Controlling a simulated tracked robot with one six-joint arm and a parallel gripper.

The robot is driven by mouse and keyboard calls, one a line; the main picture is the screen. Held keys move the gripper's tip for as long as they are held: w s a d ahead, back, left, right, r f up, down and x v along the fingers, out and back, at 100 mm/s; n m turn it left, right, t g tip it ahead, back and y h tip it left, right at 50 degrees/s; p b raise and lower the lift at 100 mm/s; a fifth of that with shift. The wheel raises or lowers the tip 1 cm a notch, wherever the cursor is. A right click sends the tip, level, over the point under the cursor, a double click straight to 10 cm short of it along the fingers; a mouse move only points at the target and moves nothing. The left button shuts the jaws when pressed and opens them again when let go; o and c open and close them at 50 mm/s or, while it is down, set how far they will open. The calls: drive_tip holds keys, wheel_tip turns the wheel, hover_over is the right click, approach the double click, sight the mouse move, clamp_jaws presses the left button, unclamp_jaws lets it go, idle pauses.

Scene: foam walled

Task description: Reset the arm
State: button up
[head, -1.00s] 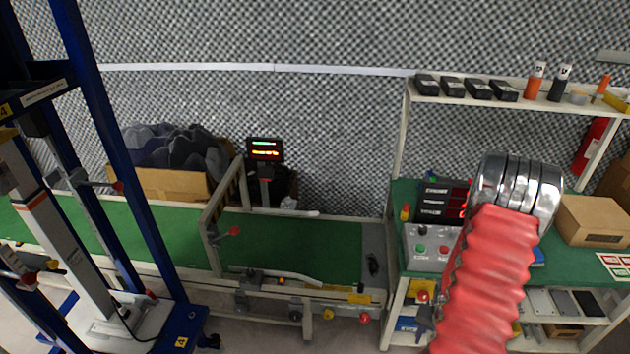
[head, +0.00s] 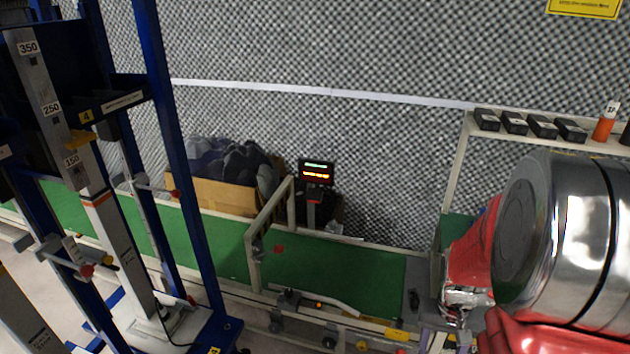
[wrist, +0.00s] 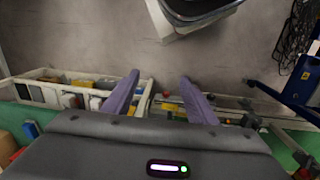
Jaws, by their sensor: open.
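My gripper (wrist: 158,95) shows in the wrist view, with two purple fingers spread apart and nothing between them. It is open and points over the grey floor (wrist: 100,35), with the bench and its shelf below and behind the fingers. In the head view my red-sleeved arm with a shiny metal joint fills the right side.
A blue-framed stand (head: 172,150) rises at the left. A green conveyor (head: 340,275) runs along the foam wall, with a box of dark foam (head: 215,195) and a lit display (head: 316,172) behind it. A shelf (head: 545,134) with black boxes stands at the right.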

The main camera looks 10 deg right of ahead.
drive_tip(key=s+a+r+n+t, duration=0.1)
drive_tip(key=a+r+n+t, duration=0.5)
drive_tip(key=a+r, duration=1.6)
drive_tip(key=shift+s+a+r+n, duration=0.2)
drive_tip(key=shift+a+r+n, duration=0.15)
drive_tip(key=shift+r, duration=0.15)
